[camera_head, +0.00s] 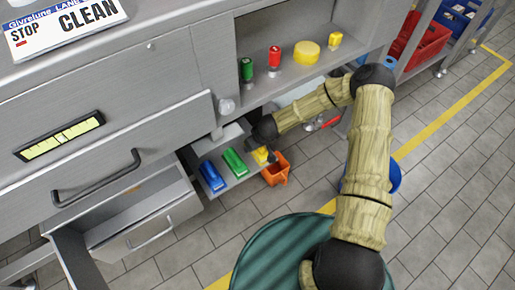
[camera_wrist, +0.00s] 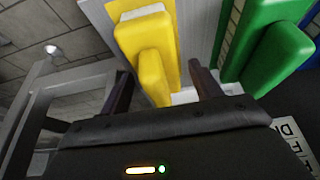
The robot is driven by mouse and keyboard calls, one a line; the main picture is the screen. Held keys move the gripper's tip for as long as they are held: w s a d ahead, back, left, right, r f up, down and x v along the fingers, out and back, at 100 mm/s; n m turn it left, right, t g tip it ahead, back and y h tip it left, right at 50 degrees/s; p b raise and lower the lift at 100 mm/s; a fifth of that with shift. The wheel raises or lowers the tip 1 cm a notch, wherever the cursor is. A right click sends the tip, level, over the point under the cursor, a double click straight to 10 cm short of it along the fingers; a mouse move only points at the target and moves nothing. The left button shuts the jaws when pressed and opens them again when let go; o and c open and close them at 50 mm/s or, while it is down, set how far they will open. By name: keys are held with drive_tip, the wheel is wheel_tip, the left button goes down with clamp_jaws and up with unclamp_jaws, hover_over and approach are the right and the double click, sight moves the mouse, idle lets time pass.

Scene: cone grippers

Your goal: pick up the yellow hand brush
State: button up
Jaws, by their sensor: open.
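The yellow hand brush (camera_head: 262,156) lies at the right end of a row of brushes on a low grey shelf in the head view, partly hidden by my gripper (camera_head: 263,141). In the wrist view the yellow hand brush (camera_wrist: 143,43) points its handle toward me. My gripper (camera_wrist: 158,78) is open, with one dark finger on each side of the handle's near end. A gap shows on the right side.
A green brush (camera_head: 235,162) and a blue brush (camera_head: 212,177) lie left of the yellow one. An orange bin (camera_head: 277,170) stands close on the right. Bottles and a yellow round item (camera_head: 306,53) stand on the shelf above. An open drawer (camera_head: 150,215) is at left.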

drive_tip(key=shift+c, duration=0.2)
drive_tip(key=c, duration=1.3)
drive_tip(key=shift+r, duration=0.1)
drive_tip(key=shift+r, duration=0.15)
wheel_tip(320, 180, up, 3)
drive_tip(key=p, duration=0.3)
drive_tip(key=shift+r, duration=0.1)
drive_tip(key=s+d+p, duration=0.1)
drive_tip(key=s+d, duration=0.2)
drive_tip(key=s, duration=0.2)
drive_tip(key=s+d+p, duration=0.1)
drive_tip(key=s+d, duration=0.2)
drive_tip(key=s, duration=0.2)
drive_tip(key=s+d+p, duration=0.2)
drive_tip(key=s+d, duration=0.2)
drive_tip(key=s, duration=0.1)
